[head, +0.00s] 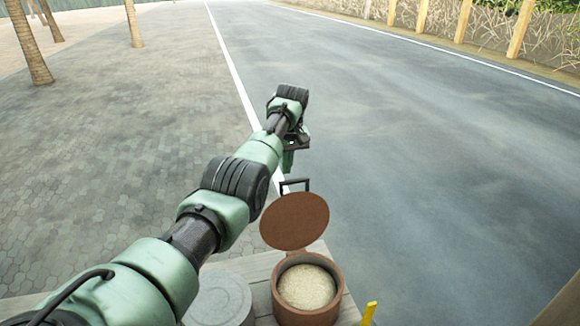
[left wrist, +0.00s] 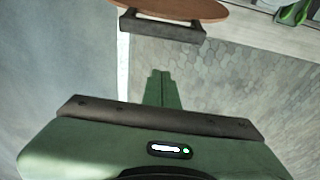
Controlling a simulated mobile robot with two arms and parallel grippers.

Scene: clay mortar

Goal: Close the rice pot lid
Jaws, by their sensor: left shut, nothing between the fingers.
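The rice pot (head: 307,312) is a round reddish-brown pot with pale rice (head: 306,287) inside, standing on a wooden table at the bottom of the head view. Its round brown lid (head: 295,221) stands raised and tilted back at the pot's far side, so the pot is open. A dark handle (head: 296,183) shows at the lid's top edge; in the left wrist view the handle (left wrist: 176,29) and lid edge (left wrist: 185,8) are at the top. My left gripper (left wrist: 161,74) is shut and empty, beyond the lid and apart from it. My right gripper is not seen.
A grey round lidded container (head: 221,299) stands left of the pot on the table (head: 262,297). A yellow object (head: 370,312) is at the right. Beyond the table lie open road and paving, with tree trunks and a fence far off.

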